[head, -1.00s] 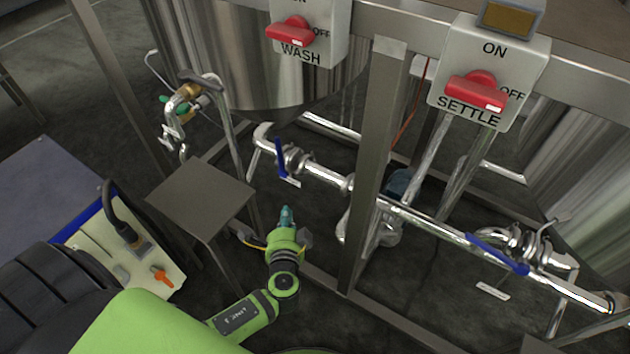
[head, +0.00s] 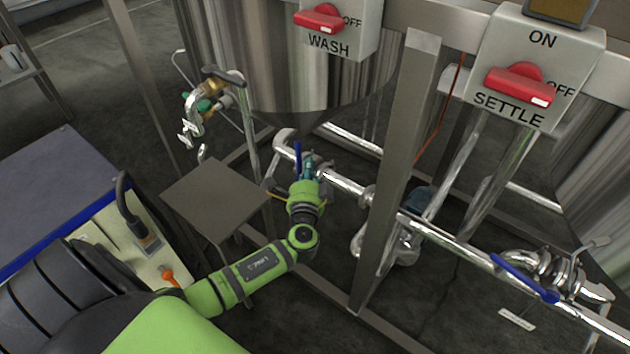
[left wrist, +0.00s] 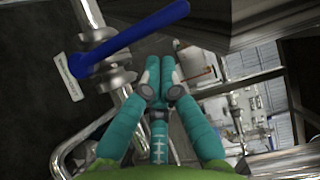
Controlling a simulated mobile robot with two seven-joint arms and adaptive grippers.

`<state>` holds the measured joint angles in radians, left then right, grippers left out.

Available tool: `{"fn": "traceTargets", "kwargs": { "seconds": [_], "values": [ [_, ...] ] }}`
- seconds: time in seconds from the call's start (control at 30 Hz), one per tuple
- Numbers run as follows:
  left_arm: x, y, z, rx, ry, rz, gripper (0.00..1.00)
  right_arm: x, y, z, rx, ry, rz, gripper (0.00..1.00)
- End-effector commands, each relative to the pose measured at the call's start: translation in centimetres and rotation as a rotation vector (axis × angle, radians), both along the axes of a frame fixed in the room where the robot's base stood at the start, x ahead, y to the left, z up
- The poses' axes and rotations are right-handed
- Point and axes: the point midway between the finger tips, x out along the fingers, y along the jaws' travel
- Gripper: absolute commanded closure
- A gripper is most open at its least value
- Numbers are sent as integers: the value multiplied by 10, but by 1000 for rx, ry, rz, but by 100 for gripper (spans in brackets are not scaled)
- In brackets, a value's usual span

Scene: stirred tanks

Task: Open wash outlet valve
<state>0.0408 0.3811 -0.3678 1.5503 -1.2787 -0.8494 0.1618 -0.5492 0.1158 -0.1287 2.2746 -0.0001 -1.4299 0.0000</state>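The wash outlet valve sits on the steel pipe below the WASH tank. Its blue lever (head: 297,156) shows just beyond my left gripper (head: 307,168) in the head view, partly hidden by it. In the left wrist view the blue lever (left wrist: 130,38) runs from its pivot at the left up to the right, above the fingertips. My left gripper (left wrist: 160,76) has its teal fingers drawn together, with nothing seen between them. It appears apart from the lever. My right gripper is in neither view.
A second blue lever (head: 525,278) is on the pipe at the right, under the SETTLE switch box (head: 537,65). A steel post (head: 395,180) stands right of my left gripper. A small metal platform (head: 215,195) is at its left. The WASH switch box (head: 338,28) is above.

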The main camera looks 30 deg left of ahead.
Motion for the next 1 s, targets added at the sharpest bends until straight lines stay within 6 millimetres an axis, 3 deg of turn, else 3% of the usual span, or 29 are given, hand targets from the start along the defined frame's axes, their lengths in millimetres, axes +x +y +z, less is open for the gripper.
{"fn": "traceTargets", "kwargs": {
  "seconds": [0.2, 0.7, 0.8, 1.0],
  "values": [
    [4, 14, 0, -1, -1, -2, 100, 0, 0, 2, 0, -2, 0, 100],
    [4, 16, 1, -19, 1, 0, 100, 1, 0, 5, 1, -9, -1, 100],
    [4, 19, 3, -45, 2, 0, 100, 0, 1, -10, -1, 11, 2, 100],
    [4, 21, 3, -74, 5, 0, 100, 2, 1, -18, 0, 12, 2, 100]
  ]
}}
